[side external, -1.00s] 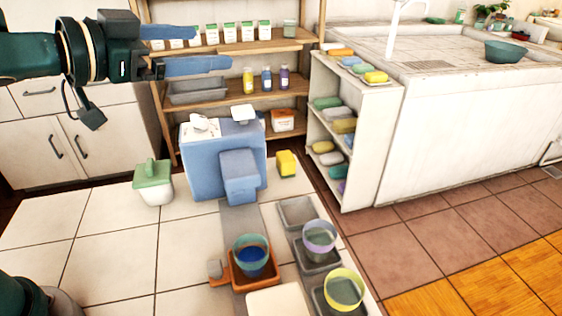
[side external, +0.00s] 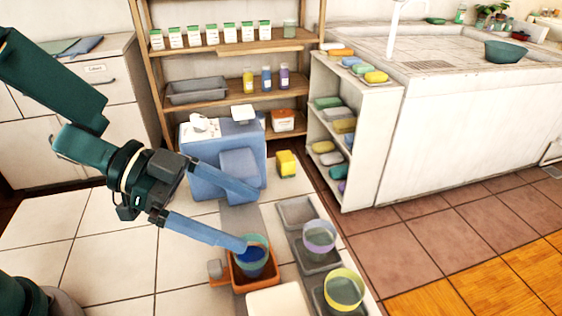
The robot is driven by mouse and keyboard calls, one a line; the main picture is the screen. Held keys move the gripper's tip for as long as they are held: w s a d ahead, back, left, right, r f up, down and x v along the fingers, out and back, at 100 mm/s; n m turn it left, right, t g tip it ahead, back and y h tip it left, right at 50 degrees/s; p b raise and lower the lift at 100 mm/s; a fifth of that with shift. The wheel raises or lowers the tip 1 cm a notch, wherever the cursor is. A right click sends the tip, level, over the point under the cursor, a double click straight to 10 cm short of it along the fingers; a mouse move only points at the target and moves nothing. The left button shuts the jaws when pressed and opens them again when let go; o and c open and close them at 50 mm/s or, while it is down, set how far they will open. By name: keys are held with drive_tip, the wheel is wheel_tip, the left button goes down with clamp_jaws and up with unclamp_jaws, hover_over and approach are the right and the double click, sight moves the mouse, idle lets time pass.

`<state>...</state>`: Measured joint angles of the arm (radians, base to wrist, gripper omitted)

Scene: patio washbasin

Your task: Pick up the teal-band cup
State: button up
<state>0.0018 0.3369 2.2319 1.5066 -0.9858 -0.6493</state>
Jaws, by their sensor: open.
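The teal-band cup (side external: 254,262) stands upright in an orange tray (side external: 238,283) on the tiled surface, with dark blue showing inside it. My gripper (side external: 254,220) is open, its two long blue fingers spread wide and pointing right and down. The lower fingertip overlaps the cup's left rim in this view; I cannot tell whether it touches. The upper fingertip is above and behind the cup, in front of the blue box. Nothing is between the fingers.
A purple-band cup (side external: 319,238) and a yellow-band cup (side external: 343,289) stand in grey trays to the right. A blue box (side external: 205,150) and a yellow block (side external: 286,163) stand behind. A cream block (side external: 277,301) lies in front. Tiles at left are clear.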

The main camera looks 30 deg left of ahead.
approach(266, 256)
drive_tip(key=x, duration=0.3)
drive_tip(key=f+x, duration=0.1)
drive_tip(key=x, duration=0.1)
drive_tip(key=shift+w+f, duration=0.1)
drive_tip(key=shift+w, duration=0.3)
drive_tip(key=shift+w+d+f, duration=0.15)
drive_tip(key=shift+d+f, duration=0.2)
drive_tip(key=shift+x, duration=2.1)
drive_tip(key=c, duration=1.5)
